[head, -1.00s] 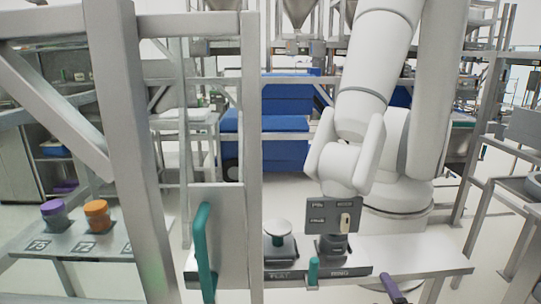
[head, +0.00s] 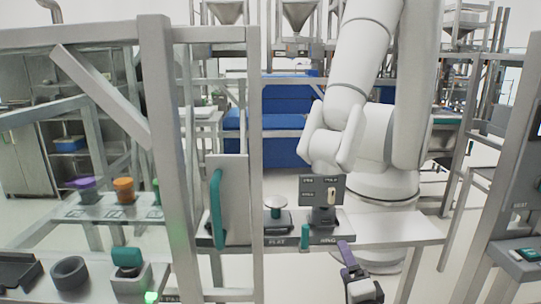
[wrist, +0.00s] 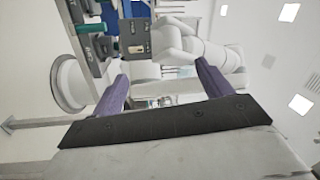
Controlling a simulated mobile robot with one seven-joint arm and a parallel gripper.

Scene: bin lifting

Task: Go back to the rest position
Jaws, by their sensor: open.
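My gripper (head: 346,254) shows at the bottom of the head view, in front of the bench, with a purple finger pointing up and back. In the wrist view both purple fingers of my gripper (wrist: 161,70) are spread wide apart with nothing between them. It is open and empty.
A grey metal post (head: 165,150) and a panel with a teal handle (head: 216,208) stand left of centre. Purple (head: 84,188) and orange (head: 123,190) containers sit on a left shelf. A dark ring (head: 70,272) is at front left. A grey station (head: 515,255) stands at right.

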